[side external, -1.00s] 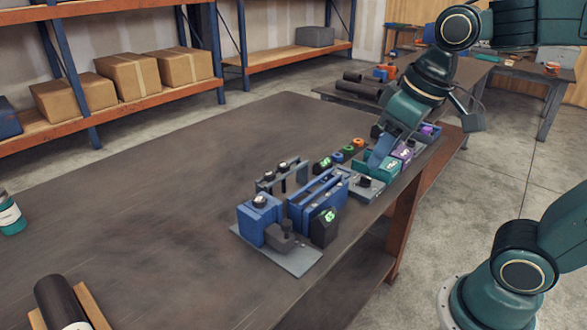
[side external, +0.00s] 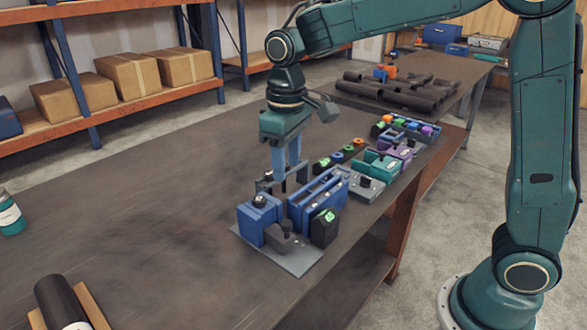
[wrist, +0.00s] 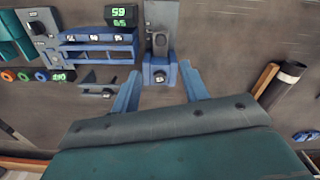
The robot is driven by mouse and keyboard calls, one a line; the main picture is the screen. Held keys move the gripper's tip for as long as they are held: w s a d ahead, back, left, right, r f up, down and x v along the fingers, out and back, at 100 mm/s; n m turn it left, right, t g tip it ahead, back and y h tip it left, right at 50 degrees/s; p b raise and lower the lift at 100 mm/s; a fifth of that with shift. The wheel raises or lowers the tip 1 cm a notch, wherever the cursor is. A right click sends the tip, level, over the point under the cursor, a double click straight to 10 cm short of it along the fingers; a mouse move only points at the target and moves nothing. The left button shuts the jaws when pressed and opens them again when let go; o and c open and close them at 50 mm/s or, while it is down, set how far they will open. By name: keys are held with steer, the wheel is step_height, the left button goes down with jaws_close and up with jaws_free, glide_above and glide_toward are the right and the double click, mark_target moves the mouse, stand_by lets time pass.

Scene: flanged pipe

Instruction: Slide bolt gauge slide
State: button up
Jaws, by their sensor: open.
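A blue block with a black-topped knob (side external: 259,202) stands on a grey base plate (side external: 297,262) at the front of the bench fixtures. A dark grey sliding piece (side external: 284,237) sits beside it; I cannot tell for sure that this is the gauge slide. The wrist view shows the blue block (wrist: 159,76) with the grey piece (wrist: 160,43) beyond it. My gripper (side external: 291,184) points down, open and empty, just behind the blue block. In the wrist view its blue fingers (wrist: 160,70) appear on either side of the block. Contact cannot be told.
A blue slotted rack (side external: 318,198) and a black box with green digits (side external: 325,228) stand right of the block. A low grey bracket (side external: 265,187) is close to my fingers. Teal (side external: 381,164) and purple fixtures line the bench edge. The bench's left side is mostly clear.

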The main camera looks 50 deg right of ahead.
mark_target(285, 222)
steer(key=shift+w+a+f, duration=0.15)
steer(key=shift+w+f, duration=0.1)
steer(key=shift+f, duration=0.15)
step_height(285, 222, down, 14)
steer(key=shift+r, duration=0.25)
stand_by(0.5)
jaws_close()
